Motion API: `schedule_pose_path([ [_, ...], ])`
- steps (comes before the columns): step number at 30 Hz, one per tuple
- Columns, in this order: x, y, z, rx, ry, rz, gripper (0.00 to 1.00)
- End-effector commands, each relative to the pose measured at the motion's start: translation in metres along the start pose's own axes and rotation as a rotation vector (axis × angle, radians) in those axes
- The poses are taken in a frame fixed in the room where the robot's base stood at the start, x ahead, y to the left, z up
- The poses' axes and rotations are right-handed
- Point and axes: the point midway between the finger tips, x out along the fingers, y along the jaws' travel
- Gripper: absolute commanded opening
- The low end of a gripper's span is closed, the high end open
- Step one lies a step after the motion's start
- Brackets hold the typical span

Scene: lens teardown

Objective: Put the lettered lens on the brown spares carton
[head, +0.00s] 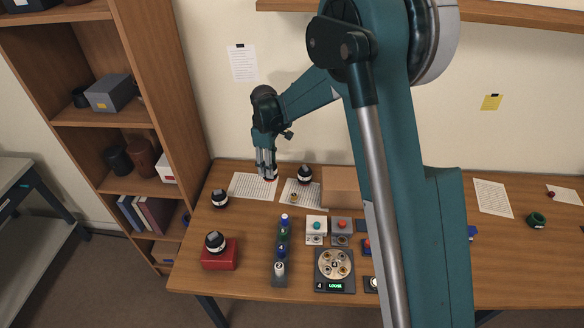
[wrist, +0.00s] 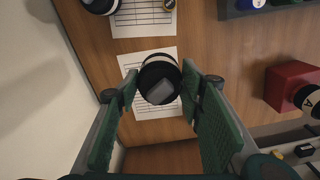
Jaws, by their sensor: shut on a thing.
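My gripper (head: 266,174) is low over the left paper sheet, near the back of the desk. In the wrist view its green fingers (wrist: 190,88) are closed on a black lens (wrist: 158,82) with a white band and a grey patch on its end. No letter shows on this lens. Another black lens (head: 215,242) sits on a red box, and in the wrist view it (wrist: 308,98) bears an "A" on its white band. The brown carton (head: 341,186) stands right of my gripper, partly hidden by my arm.
Black lenses stand at the desk's left (head: 220,198) and beside the carton (head: 305,174). A gold ring (head: 294,197) lies on the right sheet (head: 300,188). A rack of bottles (head: 281,250), button boxes (head: 316,228) and a round tray (head: 334,264) stand in front.

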Motion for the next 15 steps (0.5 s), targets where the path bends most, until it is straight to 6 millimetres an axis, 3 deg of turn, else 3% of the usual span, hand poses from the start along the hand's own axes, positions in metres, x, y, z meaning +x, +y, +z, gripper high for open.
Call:
schedule_pose_path([
  [8, -0.004, 0.004, 0.008, 0.014, 0.0, 0.0, 0.16],
  [15, -0.02, 0.019, 0.042, 0.075, 0.0, 0.0, 0.16],
])
